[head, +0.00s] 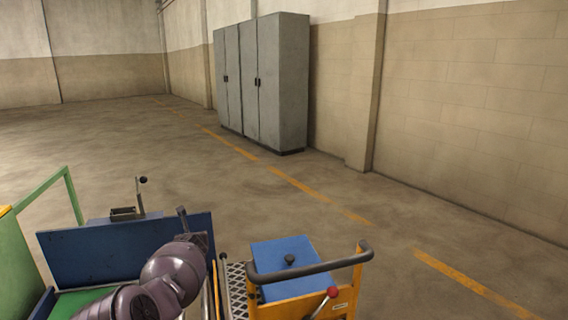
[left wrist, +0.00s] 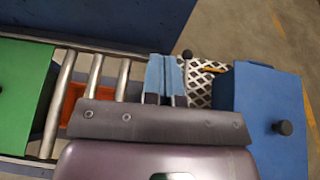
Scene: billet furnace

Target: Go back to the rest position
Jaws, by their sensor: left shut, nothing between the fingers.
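My left gripper (left wrist: 163,78) shows in the left wrist view with its two blue fingertips together and nothing between them. It is above the right end of a row of metal rollers (left wrist: 97,78), beside a metal mesh plate (left wrist: 203,85). In the head view my left arm reaches in from the bottom left, and its fingertips cannot be made out there. My right gripper is in neither view.
A blue box lid with a black knob (head: 280,254) sits on an orange-framed cart (head: 340,296) right of my arm. A blue panel (head: 95,254) and green frame (head: 45,189) stand left. Grey cabinets (head: 280,85) stand at the wall. The floor (head: 200,175) between is clear.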

